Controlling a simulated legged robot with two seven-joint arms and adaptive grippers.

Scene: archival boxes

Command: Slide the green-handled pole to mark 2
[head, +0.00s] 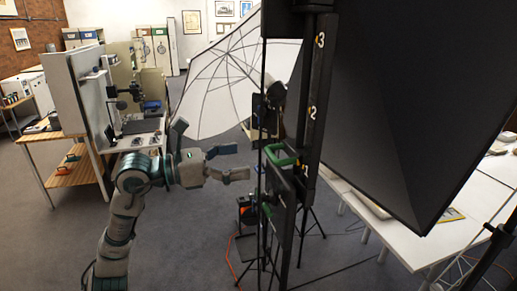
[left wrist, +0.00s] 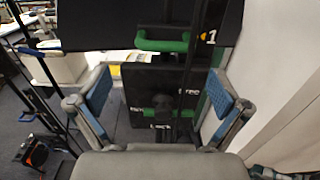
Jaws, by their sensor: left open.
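Mark 2 (head: 312,112) is higher up, and mark 3 (head: 320,40) is above that. In the left wrist view the green handle (left wrist: 162,42) is at the top middle, with mark 1 (left wrist: 210,38) just right of it. A second green handle (left wrist: 163,113) shows lower on a dark panel. My left gripper (head: 232,163) is open and empty, left of the handle and apart from it. My right gripper is out of view.
A large black softbox (head: 410,100) fills the right, over a white table (head: 400,235). A white umbrella (head: 225,85) stands behind my gripper. Thin stand legs and an orange cable (head: 232,255) are on the floor. Open carpet lies lower left.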

